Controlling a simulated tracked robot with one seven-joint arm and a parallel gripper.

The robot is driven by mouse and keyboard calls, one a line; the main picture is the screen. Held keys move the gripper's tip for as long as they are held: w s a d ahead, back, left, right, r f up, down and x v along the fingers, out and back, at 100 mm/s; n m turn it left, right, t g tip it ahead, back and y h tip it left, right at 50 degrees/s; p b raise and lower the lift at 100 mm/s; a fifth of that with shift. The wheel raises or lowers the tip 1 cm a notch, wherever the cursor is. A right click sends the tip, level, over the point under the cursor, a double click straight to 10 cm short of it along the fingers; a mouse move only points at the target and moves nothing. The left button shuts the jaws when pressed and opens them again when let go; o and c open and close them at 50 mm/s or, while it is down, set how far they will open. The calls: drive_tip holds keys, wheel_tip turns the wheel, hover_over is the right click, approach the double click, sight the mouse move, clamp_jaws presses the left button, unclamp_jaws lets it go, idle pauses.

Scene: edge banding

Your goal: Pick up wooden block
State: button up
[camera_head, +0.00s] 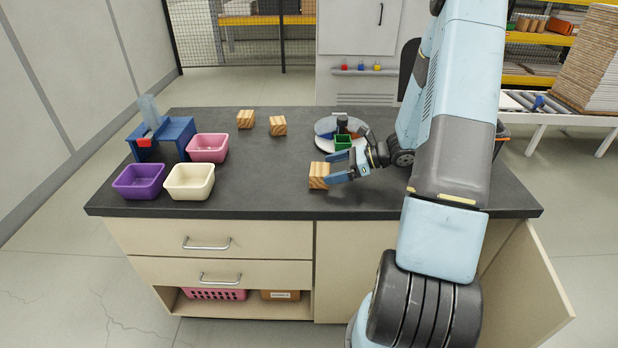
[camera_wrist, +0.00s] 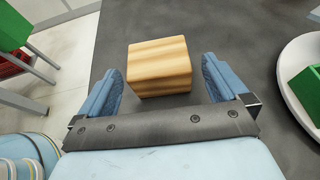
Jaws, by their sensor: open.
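A wooden block (camera_head: 319,176) with light and dark stripes sits on the dark countertop near its front edge. My gripper (camera_head: 333,171) is open, low over the counter, just right of this block. In the wrist view the block (camera_wrist: 159,67) lies ahead, between the lines of the two blue fingers of my gripper (camera_wrist: 163,85). The block's near part is at the fingertips; I cannot tell whether they touch it. Two more wooden blocks stand farther back, one at the left (camera_head: 245,119) and one to its right (camera_head: 278,125).
Pink (camera_head: 208,147), purple (camera_head: 139,181) and cream (camera_head: 189,181) bins stand at the left, beside a blue stand (camera_head: 161,136). A round plate (camera_head: 326,126) with a green container (camera_head: 343,142) is behind my gripper. The counter's middle (camera_head: 250,170) is clear.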

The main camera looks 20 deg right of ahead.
sight(320, 171)
drive_tip(key=x, duration=0.4)
drive_tip(key=shift+w+a+f, duration=0.2)
drive_tip(key=shift+a+f, duration=0.05)
drive_tip(key=shift+a, duration=0.05)
drive_tip(key=c, duration=0.9)
